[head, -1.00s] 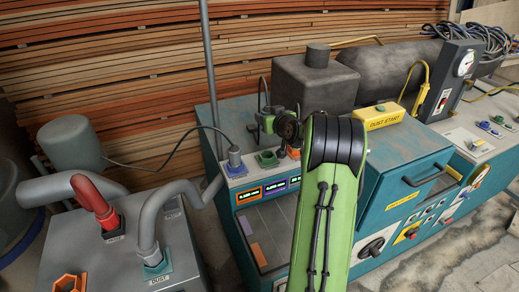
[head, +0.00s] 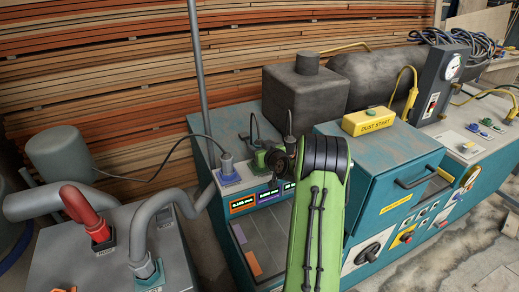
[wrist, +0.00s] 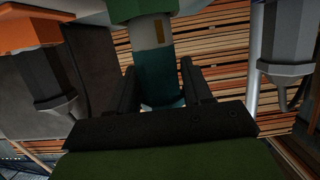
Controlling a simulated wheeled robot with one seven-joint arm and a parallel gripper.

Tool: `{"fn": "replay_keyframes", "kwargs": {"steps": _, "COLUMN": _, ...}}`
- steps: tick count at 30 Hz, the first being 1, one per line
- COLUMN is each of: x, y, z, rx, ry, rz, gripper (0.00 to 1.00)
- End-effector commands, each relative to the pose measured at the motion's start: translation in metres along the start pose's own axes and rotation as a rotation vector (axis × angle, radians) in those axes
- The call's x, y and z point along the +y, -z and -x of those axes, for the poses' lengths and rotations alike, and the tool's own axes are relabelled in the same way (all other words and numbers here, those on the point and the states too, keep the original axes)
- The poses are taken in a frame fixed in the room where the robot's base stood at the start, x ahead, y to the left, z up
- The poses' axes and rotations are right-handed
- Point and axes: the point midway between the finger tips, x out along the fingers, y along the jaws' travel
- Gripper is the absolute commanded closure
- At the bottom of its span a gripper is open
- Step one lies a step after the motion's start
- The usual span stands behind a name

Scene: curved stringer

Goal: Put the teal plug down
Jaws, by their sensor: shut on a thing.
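The teal plug (wrist: 160,66) is between the two dark fingers of my gripper (wrist: 157,78) in the wrist view. A grey section with a gold mark and a green ring (wrist: 143,9) lie beyond it; I cannot tell whether they touch or are joined. In the head view my gripper (head: 272,158) is low at the green socket (head: 260,160) on the teal bench, mostly hidden by my green arm. The plug is hard to tell apart from the socket there, and how deep it sits is hidden.
A blue socket with a corded grey plug (head: 228,167) stands close on the left. In the wrist view, an orange connector (wrist: 28,28) and a grey-blue one (wrist: 285,45) flank my gripper. A yellow box (head: 368,122) and grey tank (head: 305,97) stand behind.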

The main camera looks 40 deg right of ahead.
Motion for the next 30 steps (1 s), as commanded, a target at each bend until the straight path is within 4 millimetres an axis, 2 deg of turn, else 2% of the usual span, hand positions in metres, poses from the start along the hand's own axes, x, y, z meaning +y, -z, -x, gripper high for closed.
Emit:
{"fn": "replay_keyframes", "kwargs": {"steps": 16, "x": 0.0001, "y": -0.0087, "z": -0.0028, "rx": 0.001, "ry": 0.000, "rz": 0.000, "gripper": 0.84}}
{"fn": "replay_keyframes", "kwargs": {"steps": 17, "x": 0.0001, "y": -0.0089, "z": -0.0027, "rx": 0.000, "ry": 0.000, "rz": 0.000, "gripper": 0.47}}
{"fn": "replay_keyframes", "kwargs": {"steps": 21, "x": 0.0001, "y": -0.0086, "z": -0.0027, "rx": 0.000, "ry": 0.000, "rz": 0.000, "gripper": 0.26}}
{"fn": "replay_keyframes", "kwargs": {"steps": 30, "x": 0.0001, "y": -0.0074, "z": -0.0022, "rx": 0.000, "ry": 0.000, "rz": 0.000, "gripper": 0.26}}
